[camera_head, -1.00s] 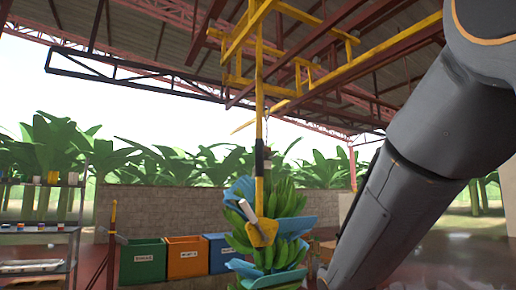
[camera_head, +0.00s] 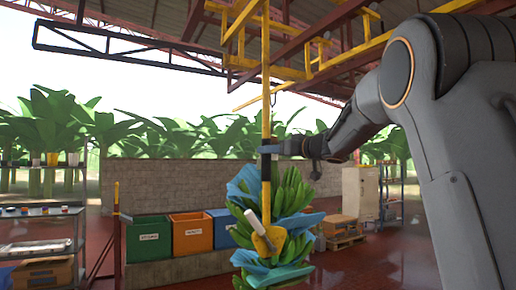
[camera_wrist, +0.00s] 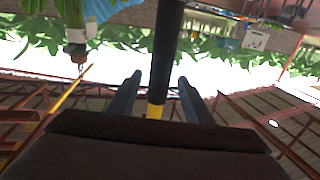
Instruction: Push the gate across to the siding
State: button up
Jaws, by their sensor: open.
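A yellow pole (camera_head: 266,105) hangs upright from the yellow overhead rail work (camera_head: 250,72), with a black grip section (camera_head: 265,165) partway down. I take this pole to be the gate's handle. My gripper (camera_head: 280,147) is at the black section, reaching in from the right. In the wrist view the black-and-yellow pole (camera_wrist: 165,50) stands between the two open fingers (camera_wrist: 160,80), with gaps visible on both sides. Whether a finger touches it I cannot tell. Which rail branch is the siding is unclear.
A banana stem (camera_head: 290,195) with blue sheets (camera_head: 245,182) hangs right beside the pole's lower end. Green, orange and blue bins (camera_head: 192,233) stand behind along a block wall (camera_head: 150,180). A shelf rack (camera_head: 40,245) is at left. A dark truss (camera_head: 120,50) crosses above.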

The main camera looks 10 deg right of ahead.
jog(key=p+x, duration=0.1)
jog(key=x, duration=0.6)
jog(key=shift+p, duration=0.35)
grip_shut()
